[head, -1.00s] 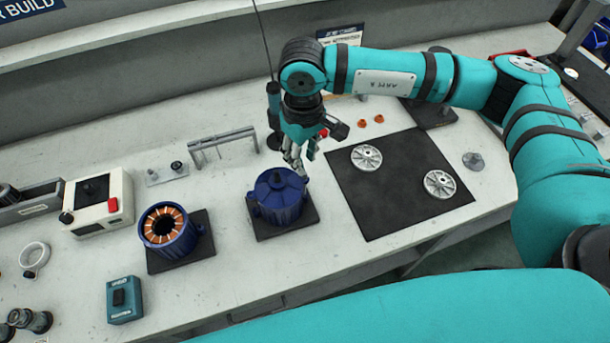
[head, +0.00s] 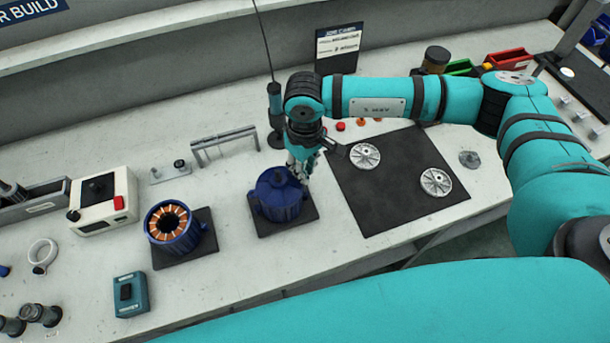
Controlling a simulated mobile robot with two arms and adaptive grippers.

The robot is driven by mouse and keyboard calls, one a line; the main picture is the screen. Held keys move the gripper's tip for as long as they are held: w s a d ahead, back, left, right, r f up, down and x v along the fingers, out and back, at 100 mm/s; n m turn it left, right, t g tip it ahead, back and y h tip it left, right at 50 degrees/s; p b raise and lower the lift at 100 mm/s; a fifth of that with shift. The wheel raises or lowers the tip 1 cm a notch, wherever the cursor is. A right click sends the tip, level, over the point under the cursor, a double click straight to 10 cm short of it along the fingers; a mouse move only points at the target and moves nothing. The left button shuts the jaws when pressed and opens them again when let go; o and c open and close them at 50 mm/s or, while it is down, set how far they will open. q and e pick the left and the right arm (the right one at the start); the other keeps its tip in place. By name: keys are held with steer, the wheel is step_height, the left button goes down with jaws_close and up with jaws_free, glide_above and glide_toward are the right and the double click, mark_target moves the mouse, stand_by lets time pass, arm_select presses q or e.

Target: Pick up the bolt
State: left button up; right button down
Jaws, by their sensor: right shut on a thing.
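My right gripper (head: 299,176) points down at the back right edge of the closed blue motor housing (head: 279,197), which stands on a dark square pad (head: 287,227). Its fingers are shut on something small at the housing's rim. The bolt itself cannot be made out; the fingers hide what is between them. I cannot tell whether the held thing still touches the housing. My left gripper is not in view.
An open blue housing with copper windings (head: 172,228) stands to the left. A black mat (head: 385,200) with two silver discs lies to the right. A grey metal bracket (head: 223,142) and a hanging driver (head: 274,105) stand behind the gripper.

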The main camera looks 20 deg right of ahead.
step_height(320, 180, up, 10)
steer(key=b, duration=0.3)
stand_by(0.4)
